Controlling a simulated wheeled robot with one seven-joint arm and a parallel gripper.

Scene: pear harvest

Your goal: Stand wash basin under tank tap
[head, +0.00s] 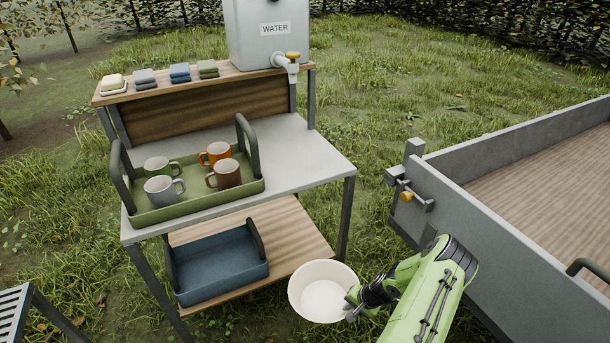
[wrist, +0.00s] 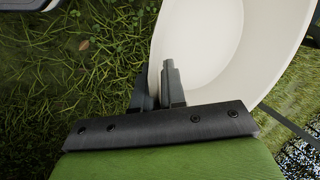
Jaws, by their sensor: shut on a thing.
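The white wash basin (head: 322,291) is at the lower middle of the head view, beside the right end of the stand's lower shelf. My gripper (head: 352,305) is shut on the basin's right rim. In the wrist view the fingers (wrist: 158,88) close on the wall of the basin (wrist: 205,45). The basin is empty and its inside faces the head camera. The grey water tank (head: 268,32) stands on the stand's upper shelf.
A green tray (head: 205,203) with several mugs fills the worktop's left and middle; its right end is clear. A blue tray (head: 218,265) lies on the lower shelf (head: 300,238). Soap (head: 113,82) and folded cloths (head: 180,73) line the upper shelf. A trailer (head: 500,230) stands right.

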